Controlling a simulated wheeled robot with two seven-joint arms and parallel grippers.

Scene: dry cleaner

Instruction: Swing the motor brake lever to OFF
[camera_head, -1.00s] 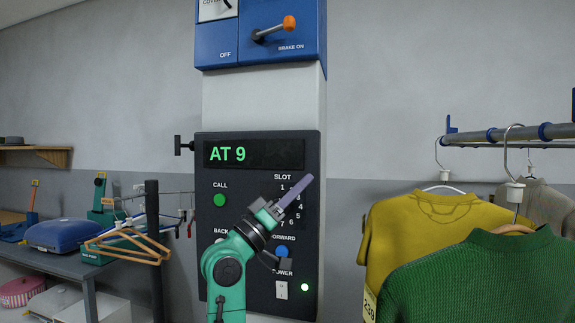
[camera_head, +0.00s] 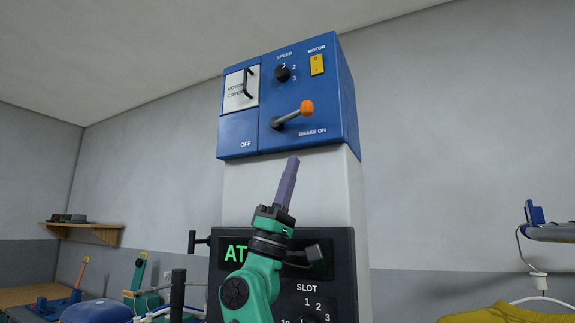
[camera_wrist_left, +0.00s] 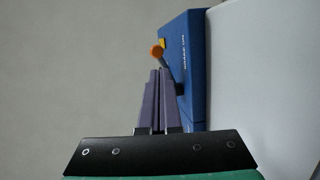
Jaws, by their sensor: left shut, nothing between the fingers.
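The brake lever (camera_head: 294,115) has a dark pivot, a grey rod and an orange knob. It sits on the front of the blue motor box (camera_head: 340,125) and points right and slightly up, toward the BRAKE ON label. The OFF label is at the box's lower left. My left gripper (camera_head: 289,170) is shut and empty, pointing up, just below the box and apart from the lever in the head view. In the left wrist view, the orange knob (camera_wrist_left: 157,51) shows just beyond the shut fingertips; I cannot tell the exact gap. My right gripper is not in view.
The box also carries a speed dial (camera_head: 282,72), a yellow motor switch (camera_head: 317,64) and a white motor cover (camera_head: 241,89). A dark control panel (camera_head: 340,270) is below, partly behind my arm. A garment rail (camera_head: 555,233) is at right.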

